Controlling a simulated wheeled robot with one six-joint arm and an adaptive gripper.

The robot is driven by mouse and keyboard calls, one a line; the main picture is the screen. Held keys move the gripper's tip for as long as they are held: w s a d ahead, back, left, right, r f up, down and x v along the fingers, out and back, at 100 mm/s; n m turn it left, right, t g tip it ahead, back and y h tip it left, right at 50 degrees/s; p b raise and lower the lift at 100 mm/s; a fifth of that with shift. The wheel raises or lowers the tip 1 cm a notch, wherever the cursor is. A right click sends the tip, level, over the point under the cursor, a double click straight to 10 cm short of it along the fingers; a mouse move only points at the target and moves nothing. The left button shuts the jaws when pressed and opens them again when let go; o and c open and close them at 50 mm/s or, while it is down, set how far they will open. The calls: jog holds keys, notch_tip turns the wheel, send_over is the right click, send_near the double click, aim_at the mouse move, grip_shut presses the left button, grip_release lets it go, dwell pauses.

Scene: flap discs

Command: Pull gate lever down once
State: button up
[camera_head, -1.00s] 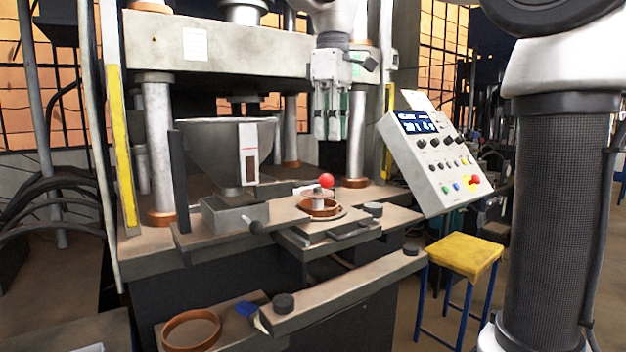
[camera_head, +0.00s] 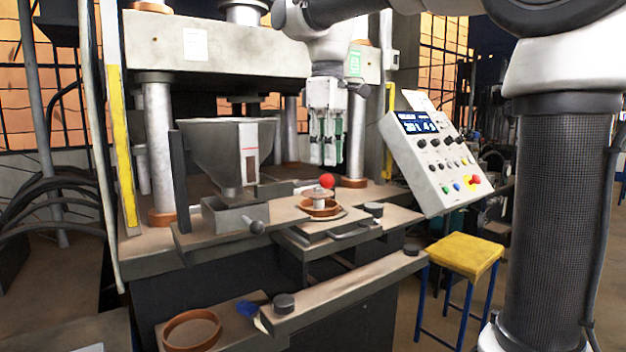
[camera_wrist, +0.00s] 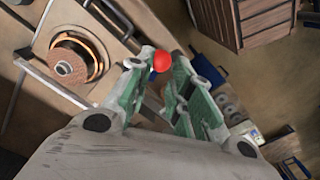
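A red ball knob (camera_head: 327,181) shows at the right of the hopper (camera_head: 212,150), above the round fixture. It looks like the end of the gate lever; its rod is hard to make out. In the wrist view the red knob (camera_wrist: 162,61) lies between and just beyond my fingertips. My gripper (camera_head: 326,163) points down with its fingers apart and empty, a little above the knob in the head view. I cannot tell whether a finger touches it. A second short lever with a dark knob (camera_head: 256,226) sticks out from the box under the hopper.
The fixture with a brown ring (camera_head: 320,208) sits below the knob. Press columns (camera_head: 158,145) flank the hopper. A control panel (camera_head: 435,160) stands at right, near the gripper. A yellow stool (camera_head: 465,255) and a lower arm with a brown ring (camera_head: 191,330) are in front.

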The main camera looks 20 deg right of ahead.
notch_tip(320, 180, down, 10)
dwell(1.6)
jog(key=shift+r, duration=5)
